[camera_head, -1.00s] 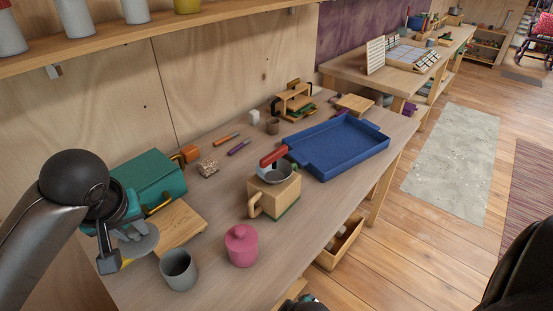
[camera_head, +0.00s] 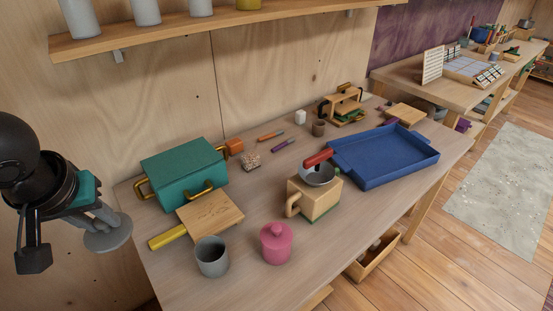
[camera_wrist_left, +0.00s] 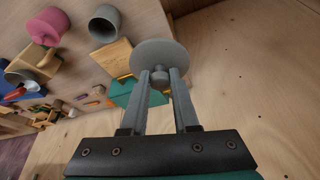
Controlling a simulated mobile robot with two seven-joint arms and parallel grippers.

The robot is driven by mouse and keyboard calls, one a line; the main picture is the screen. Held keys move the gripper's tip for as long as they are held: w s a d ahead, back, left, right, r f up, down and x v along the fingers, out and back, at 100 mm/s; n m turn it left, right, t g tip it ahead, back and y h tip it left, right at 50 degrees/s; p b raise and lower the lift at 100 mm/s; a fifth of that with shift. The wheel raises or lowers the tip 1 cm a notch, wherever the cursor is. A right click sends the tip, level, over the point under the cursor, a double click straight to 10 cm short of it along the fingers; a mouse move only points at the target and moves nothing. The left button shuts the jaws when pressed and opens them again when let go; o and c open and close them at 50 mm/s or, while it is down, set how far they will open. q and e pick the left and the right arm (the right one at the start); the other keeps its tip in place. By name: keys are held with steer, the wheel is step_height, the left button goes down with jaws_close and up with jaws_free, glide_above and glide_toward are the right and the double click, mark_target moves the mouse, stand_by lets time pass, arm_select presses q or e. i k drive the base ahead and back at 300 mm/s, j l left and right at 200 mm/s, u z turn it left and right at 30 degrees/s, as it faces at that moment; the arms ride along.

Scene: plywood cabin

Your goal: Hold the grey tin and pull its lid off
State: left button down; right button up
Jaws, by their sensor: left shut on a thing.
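The grey tin (camera_head: 212,257) stands upright and open-topped on the table, near its front left edge. It also shows in the left wrist view (camera_wrist_left: 104,25). My left gripper (camera_head: 97,222) is shut on the grey lid (camera_head: 108,234), a round disc with a knob. In the left wrist view the fingers (camera_wrist_left: 160,82) pinch the knob of the lid (camera_wrist_left: 158,55). The lid is held in the air left of the table, apart from the tin. My right gripper is not in view.
A pink lidded pot (camera_head: 276,244) stands right of the tin. Behind the tin lie a wooden board (camera_head: 212,212) with a yellow handle and a green box (camera_head: 184,174). A wooden block (camera_head: 316,200) and blue tray (camera_head: 390,158) are further right.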

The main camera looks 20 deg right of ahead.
mark_target(210, 252)
steer(key=i+l+z, duration=0.35)
steer(key=l, duration=0.25)
steer(key=i+l+z, duration=0.35)
steer(key=l, duration=0.2)
steer(key=i+l+z, duration=0.35)
steer(key=k+l, duration=0.05)
steer(key=l, duration=0.05)
